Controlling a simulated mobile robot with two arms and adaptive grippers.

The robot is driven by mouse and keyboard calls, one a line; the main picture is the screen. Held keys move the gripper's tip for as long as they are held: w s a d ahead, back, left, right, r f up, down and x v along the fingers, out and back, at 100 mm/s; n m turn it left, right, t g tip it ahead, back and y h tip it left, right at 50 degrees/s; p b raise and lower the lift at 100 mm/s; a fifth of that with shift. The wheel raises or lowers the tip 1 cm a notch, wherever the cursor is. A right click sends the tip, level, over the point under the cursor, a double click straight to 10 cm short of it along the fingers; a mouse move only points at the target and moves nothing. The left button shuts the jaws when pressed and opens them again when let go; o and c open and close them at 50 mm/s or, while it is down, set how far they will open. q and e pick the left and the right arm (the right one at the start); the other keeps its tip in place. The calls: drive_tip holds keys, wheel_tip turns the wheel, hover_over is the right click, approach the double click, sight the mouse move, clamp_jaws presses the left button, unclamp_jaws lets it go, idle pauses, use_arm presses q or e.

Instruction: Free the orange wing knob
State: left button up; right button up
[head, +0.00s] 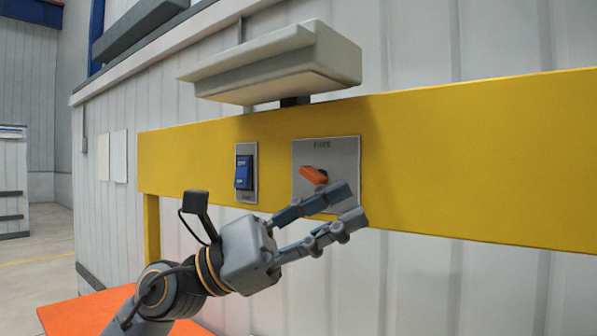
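The orange wing knob (313,175) sits on a grey metal plate (345,152) fixed to a yellow beam. The wing lies tilted, sloping down to the right. My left gripper (353,205) comes in from the lower left with its two fingers apart, and it is open and empty. In the picture its upper finger lies just below and right of the knob and covers part of the plate. I cannot tell whether that finger touches the knob. My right gripper is not in view.
A blue rocker switch (243,172) on its own plate is left of the knob. A beige hood (290,68) juts out above both plates. The yellow beam (460,150) runs across the corrugated wall. An orange surface (85,312) lies at the lower left.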

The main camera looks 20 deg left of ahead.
use_arm(q)
wheel_tip(320, 180, up, 2)
drive_tip(key=s+a+r+m+y, duration=0.1)
drive_tip(key=s+a+m+y, duration=0.1)
drive_tip(key=m+y, duration=0.3)
drive_tip(key=m+t+y, duration=0.4)
drive_tip(key=t+y, duration=0.2)
drive_tip(key=y, duration=0.2)
approach(306, 175)
drive_tip(key=p+x, duration=0.5)
drive_tip(key=x, duration=0.2)
drive_tip(key=shift+w+d, duration=0.25)
drive_tip(key=shift+w, duration=0.05)
drive_tip(key=shift+w+d+f+p, duration=0.2)
drive_tip(key=shift+w+d+p, duration=0.15)
drive_tip(key=shift+w, duration=0.05)
clamp_jaws()
